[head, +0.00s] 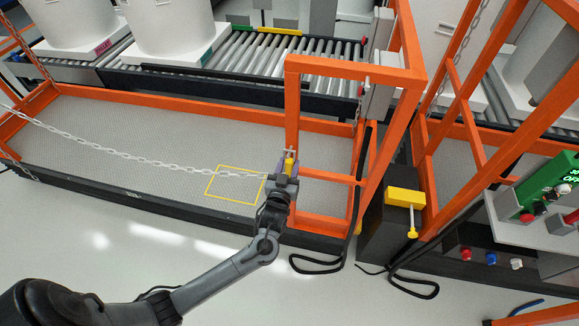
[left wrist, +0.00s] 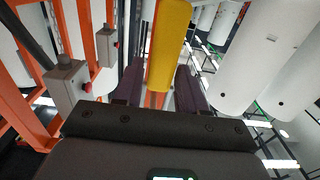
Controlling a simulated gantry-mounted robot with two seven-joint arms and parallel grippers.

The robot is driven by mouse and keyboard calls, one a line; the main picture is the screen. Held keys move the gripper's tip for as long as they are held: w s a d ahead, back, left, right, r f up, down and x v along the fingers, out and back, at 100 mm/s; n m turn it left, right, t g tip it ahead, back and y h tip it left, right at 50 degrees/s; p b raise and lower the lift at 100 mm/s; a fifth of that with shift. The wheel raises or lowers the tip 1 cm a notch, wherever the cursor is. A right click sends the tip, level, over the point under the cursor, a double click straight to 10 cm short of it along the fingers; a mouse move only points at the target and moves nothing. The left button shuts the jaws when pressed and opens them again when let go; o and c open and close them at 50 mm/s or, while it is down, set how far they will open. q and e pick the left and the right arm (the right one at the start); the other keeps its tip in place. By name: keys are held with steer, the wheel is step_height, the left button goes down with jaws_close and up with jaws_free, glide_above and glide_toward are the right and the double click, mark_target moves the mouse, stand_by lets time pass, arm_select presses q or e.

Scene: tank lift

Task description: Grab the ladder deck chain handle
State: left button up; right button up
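The chain handle is a yellow bar (head: 289,164) at the right end of a pale chain (head: 130,153) that runs left across the deck. My left gripper (head: 285,172) is at the handle, beside an orange post. In the left wrist view the handle (left wrist: 168,45) stands tilted between the two dark purple fingers. The fingers are apart, and a narrow gap shows at the left finger. Contact on the right side is hard to tell. My right gripper is not in view.
An orange-framed deck (head: 90,130) with a yellow floor square (head: 234,185) lies behind my left arm. White tanks (head: 168,30) stand on a roller conveyor (head: 270,65). A dark post with a yellow part (head: 405,197) and a control panel (head: 540,205) are at right.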

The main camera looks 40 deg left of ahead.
arm_select(q)
steer(key=c, duration=0.4)
steer(key=shift+c, duration=0.4)
steer(key=shift+r, duration=0.15)
